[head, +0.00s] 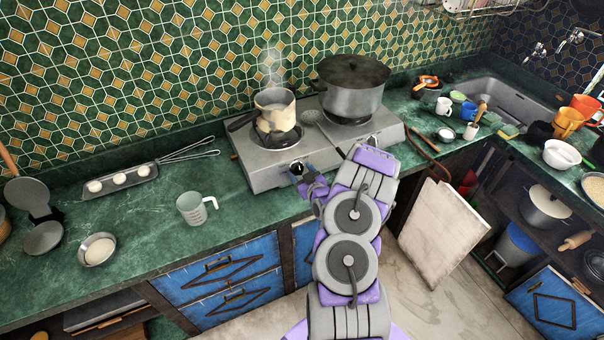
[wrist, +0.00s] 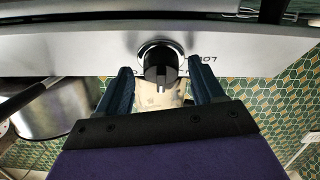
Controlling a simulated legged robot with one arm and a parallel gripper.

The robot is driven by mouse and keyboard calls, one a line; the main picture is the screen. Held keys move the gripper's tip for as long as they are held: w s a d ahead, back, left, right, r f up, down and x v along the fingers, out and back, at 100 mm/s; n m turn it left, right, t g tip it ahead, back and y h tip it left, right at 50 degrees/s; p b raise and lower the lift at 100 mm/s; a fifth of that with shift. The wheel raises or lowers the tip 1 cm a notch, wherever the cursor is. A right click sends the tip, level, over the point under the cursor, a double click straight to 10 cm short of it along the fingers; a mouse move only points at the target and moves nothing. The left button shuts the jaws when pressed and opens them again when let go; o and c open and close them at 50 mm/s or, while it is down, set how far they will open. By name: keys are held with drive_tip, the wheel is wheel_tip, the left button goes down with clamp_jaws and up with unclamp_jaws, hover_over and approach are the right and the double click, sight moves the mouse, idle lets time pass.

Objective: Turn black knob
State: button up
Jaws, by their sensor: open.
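The black knob (head: 297,168) is on the front panel of the silver gas hotplate (head: 262,178), below the left burner. In the wrist view the knob (wrist: 160,66) is round with a raised grip bar and sits in a shiny ring on the hotplate's panel (wrist: 80,48). My gripper (head: 305,178) is at the knob in the head view. In the wrist view my gripper (wrist: 160,74) is open, with one blue finger on each side of the knob. A gap shows between each finger and the knob. How deep the fingertips reach is hard to tell.
A steaming pot (head: 275,112) stands on the left burner and a large lidded pot (head: 352,88) on the right burner. A measuring cup (head: 196,208), a tray (head: 122,180) and a whisk (head: 190,150) lie left of the hotplate. A board (head: 442,232) leans against the cabinets.

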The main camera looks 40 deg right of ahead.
drive_tip(key=shift+s, duration=0.1)
drive_tip(key=p+v, duration=0.1)
drive_tip(key=v, duration=1.6)
drive_tip(key=shift+a, duration=0.15)
drive_tip(key=w+a+n+g+y, duration=0.2)
drive_tip(key=w+a+n+g, duration=0.1)
drive_tip(key=w+g, duration=0.15)
drive_tip(key=s+a+r+g+b, duration=0.2)
drive_tip(key=s+a+r+g, duration=0.2)
drive_tip(key=a+r+g, duration=0.3)
drive_tip(key=s+a+r+m+g, duration=0.1)
drive_tip(key=s+a+r+g, duration=0.1)
drive_tip(key=s+a+r, duration=0.3)
drive_tip(key=s+a+r+g+y+b, duration=0.1)
drive_tip(key=s+a+r+g, duration=0.1)
drive_tip(key=s+a+r, duration=0.3)
drive_tip(key=s+a+r+m+g+b, duration=0.1)
drive_tip(key=s+a+r, duration=0.4)
drive_tip(key=s+a, duration=0.7)
drive_tip(key=s+g, duration=0.1)
drive_tip(key=s, duration=0.2)
drive_tip(key=shift+s+r+m+y, duration=0.3)
drive_tip(key=shift+s+r, duration=0.05)
drive_tip(key=shift+s, duration=0.05)
